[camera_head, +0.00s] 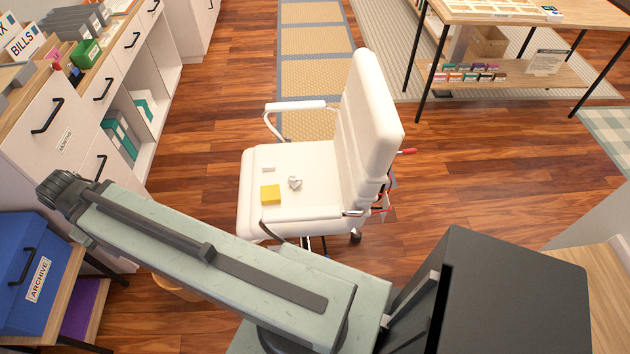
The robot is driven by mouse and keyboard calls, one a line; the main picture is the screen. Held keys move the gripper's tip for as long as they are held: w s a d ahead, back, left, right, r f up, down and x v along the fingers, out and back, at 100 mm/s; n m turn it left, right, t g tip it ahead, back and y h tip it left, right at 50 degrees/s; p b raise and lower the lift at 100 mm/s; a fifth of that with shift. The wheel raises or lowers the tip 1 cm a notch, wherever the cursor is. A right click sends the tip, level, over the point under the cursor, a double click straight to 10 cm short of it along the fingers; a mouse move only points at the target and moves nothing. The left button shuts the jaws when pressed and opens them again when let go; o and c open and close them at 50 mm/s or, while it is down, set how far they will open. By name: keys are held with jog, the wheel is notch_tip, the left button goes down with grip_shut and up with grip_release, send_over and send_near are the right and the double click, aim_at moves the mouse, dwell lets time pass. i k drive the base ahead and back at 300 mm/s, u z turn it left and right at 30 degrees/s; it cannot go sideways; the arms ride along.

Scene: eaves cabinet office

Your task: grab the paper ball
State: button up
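A small crumpled whitish-grey paper ball (295,183) rests on the seat of a white office chair (330,165). A yellow block or pad (270,194) lies to its left, and a small white piece like an eraser (268,169) lies behind it to the left. My arm stretches from the lower right to the left across the front of the chair, apart from the ball. The arm's dark far end is at the left, near the drawers. No gripper fingers can be made out.
White drawer cabinets (65,120) line the left. A blue archive box (35,270) stands on a low shelf at the lower left. A wooden table (530,12) with a lower shelf is at the upper right. Wooden floor right of the chair (490,170) is clear.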

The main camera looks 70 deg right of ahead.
aim_at(294, 182)
jog(key=u, duration=0.15)
jog(key=i, duration=0.9)
jog(key=z, duration=0.05)
